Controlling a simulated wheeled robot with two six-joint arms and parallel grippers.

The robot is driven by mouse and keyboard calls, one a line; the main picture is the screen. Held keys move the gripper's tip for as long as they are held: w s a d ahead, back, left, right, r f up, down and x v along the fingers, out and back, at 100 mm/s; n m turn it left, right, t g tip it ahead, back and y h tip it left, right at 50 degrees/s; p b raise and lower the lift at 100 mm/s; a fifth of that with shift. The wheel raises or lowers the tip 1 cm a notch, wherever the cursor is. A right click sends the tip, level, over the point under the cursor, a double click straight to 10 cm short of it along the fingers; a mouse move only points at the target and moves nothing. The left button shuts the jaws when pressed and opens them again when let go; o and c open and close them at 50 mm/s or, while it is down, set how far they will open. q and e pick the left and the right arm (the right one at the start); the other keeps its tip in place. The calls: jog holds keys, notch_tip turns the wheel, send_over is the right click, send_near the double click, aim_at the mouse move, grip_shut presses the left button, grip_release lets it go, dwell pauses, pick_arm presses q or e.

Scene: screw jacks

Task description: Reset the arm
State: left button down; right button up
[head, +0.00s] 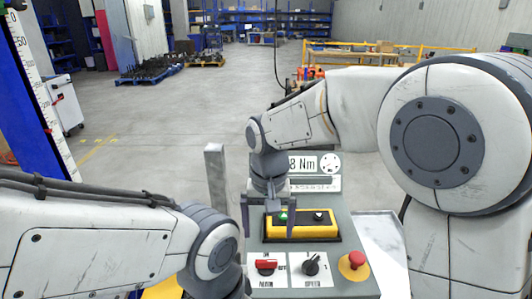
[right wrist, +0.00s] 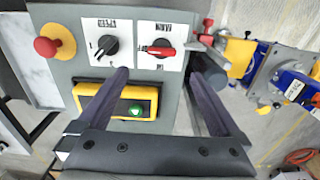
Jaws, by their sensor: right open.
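My right gripper (head: 268,217) hangs fingers-down over the grey control panel (head: 340,288). It is open and empty; in the right wrist view its two dark fingers (right wrist: 162,70) are spread wide. One finger passes in front of the yellow button box (head: 300,231) with a green button (right wrist: 136,110); the other is at the panel's edge. Contact with the panel cannot be told. My left arm (head: 100,235) crosses the lower left of the head view, and its gripper is out of view.
The panel has a red knob (head: 266,266), a black knob (head: 311,264) and a red mushroom button (head: 355,261). A grey post (head: 215,175) stands left of it. In the right wrist view, blue and yellow equipment (right wrist: 290,85) stands beside the panel. Open floor (head: 150,110) lies beyond.

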jog(key=shift+t, duration=0.7)
jog(key=d+f, duration=0.1)
jog(key=d, duration=0.2)
jog(key=s+d+f, duration=0.1)
jog(key=d+f, duration=0.1)
jog(key=d, duration=0.2)
jog(key=d+f, duration=0.1)
jog(key=d, duration=0.2)
jog(key=shift+s+d+f, duration=0.3)
jog(key=shift+s+d, duration=0.1)
jog(key=shift+t, duration=0.6)
jog(key=s+d+f, duration=0.1)
jog(key=d, duration=0.1)
jog(key=s+d+f, duration=0.1)
jog(key=s+d, duration=0.1)
jog(key=d, duration=0.1)
jog(key=s+d+f, duration=0.1)
jog(key=s+d, duration=0.1)
jog(key=shift+d+f, duration=0.2)
jog(key=s+a+r+n+g, duration=0.1)
jog(key=s+a+r+n, duration=0.2)
jog(key=s+a, duration=0.4)
jog(key=s+a+r+n+g+y, duration=0.1)
jog(key=s+a+r+n, duration=0.1)
jog(key=s+a+n, duration=0.2)
jog(key=s+a, duration=0.2)
jog(key=shift+s+a+r+g, duration=0.3)
jog(key=shift+s+a+r, duration=0.05)
jog(key=shift+a+r, duration=0.05)
